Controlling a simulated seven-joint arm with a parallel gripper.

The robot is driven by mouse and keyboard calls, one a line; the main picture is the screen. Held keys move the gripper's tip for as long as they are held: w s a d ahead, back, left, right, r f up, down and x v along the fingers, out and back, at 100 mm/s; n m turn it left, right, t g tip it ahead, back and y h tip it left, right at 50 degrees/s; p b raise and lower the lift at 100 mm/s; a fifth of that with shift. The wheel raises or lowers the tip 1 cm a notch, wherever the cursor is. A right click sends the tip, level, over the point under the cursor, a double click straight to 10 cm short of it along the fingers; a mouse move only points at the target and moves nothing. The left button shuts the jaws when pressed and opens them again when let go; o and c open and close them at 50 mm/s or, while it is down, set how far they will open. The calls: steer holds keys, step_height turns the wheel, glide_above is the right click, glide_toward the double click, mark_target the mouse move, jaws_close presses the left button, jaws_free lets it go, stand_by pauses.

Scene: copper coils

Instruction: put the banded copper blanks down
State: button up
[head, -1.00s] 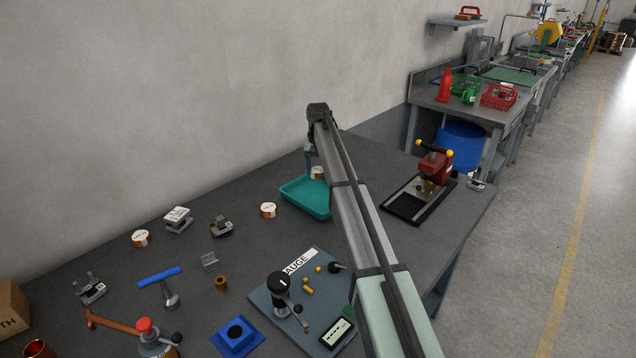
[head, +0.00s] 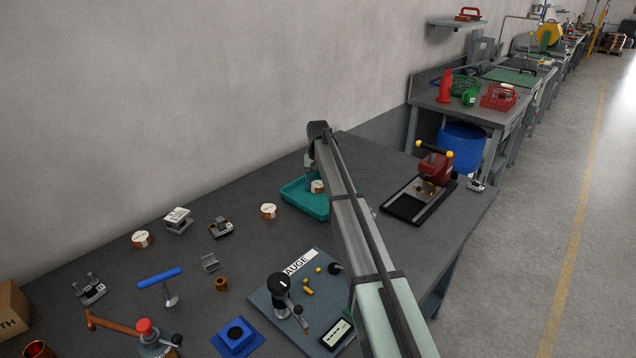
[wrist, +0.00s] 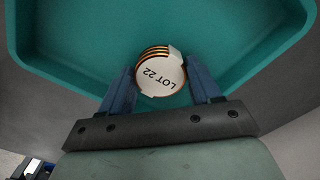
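A round stack of copper blanks (wrist: 160,72), banded with a white label reading "LOT 22", sits between the two blue fingers of my gripper (wrist: 160,80) in the wrist view. The fingers press on its two sides. The stack is over the floor of the teal tray (wrist: 70,50). In the head view the stack (head: 317,187) is low inside the tray (head: 303,203), partly behind my arm. I cannot tell whether its base touches the tray floor. Similar labelled rolls stand on the bench, one left of the tray (head: 268,211) and one farther left (head: 141,239).
A red press on a black base (head: 436,168) stands right of my arm. A gauge board (head: 270,302), a blue-handled tool (head: 160,277) and small metal fixtures (head: 178,220) occupy the bench's front and left. The tray floor around the stack is clear.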

mark_target(318, 184)
steer(key=o, duration=0.4)
steer(key=shift+c, duration=0.2)
steer(key=shift+r, duration=0.15)
step_height(318, 184, up, 12)
stand_by(0.3)
steer(key=shift+o, duration=0.3)
